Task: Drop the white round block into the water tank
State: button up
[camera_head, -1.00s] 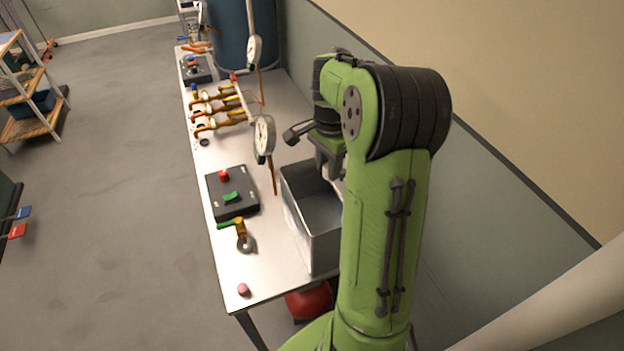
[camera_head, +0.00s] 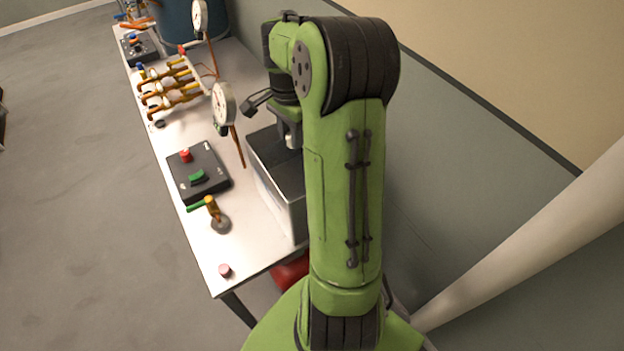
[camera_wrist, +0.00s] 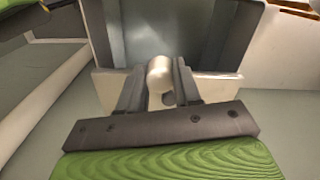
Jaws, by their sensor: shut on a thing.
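The white round block (camera_wrist: 160,76) shows in the wrist view between the two fingers of my gripper (camera_wrist: 158,85), which is shut on it. Beyond it in the wrist view is the grey-walled water tank (camera_wrist: 106,30), and the block appears near the tank's close edge; I cannot tell its height over the rim. In the head view the open-topped tank (camera_head: 262,178) stands on the metal table, partly hidden by my arm. My gripper (camera_head: 291,137) is at the tank's far right part there. The block is hidden in the head view.
The metal table (camera_head: 165,150) also carries a black control box (camera_head: 197,172) with red and green controls, a valve (camera_head: 216,213), dial gauges (camera_head: 223,104), brass pipes (camera_head: 172,90) and a small pink button (camera_head: 225,270). A wall stands close on the right.

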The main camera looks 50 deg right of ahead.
jog(key=o, duration=1.1)
jog(key=shift+r, duration=0.15)
notch_tip(320, 180, up, 16)
jog(key=p, duration=0.3)
jog(key=shift+f, duration=0.2)
jog(key=shift+a, duration=0.1)
jog(key=s+a+f+n+t+b, duration=0.1)
jog(key=s+a+f+n+t, duration=0.1)
jog(key=s+a+n, duration=0.3)
jog(key=s+a+f+n+t+b, duration=0.1)
jog(key=s+a+n, duration=0.4)
jog(key=a, duration=0.5)
jog(key=s+a+f+n+t+b, duration=0.2)
jog(key=s+a+f+n+b, duration=0.1)
jog(key=s+a+f+n, duration=0.2)
jog(key=shift+s+a+f+n+t, duration=0.2)
jog(key=shift+a+n, duration=0.5)
jog(key=shift+n, duration=0.25)
jog(key=shift+s+a+f+n+t, duration=0.1)
jog(key=shift+a+f+n, duration=0.05)
jog(key=shift+a+n, duration=0.7)
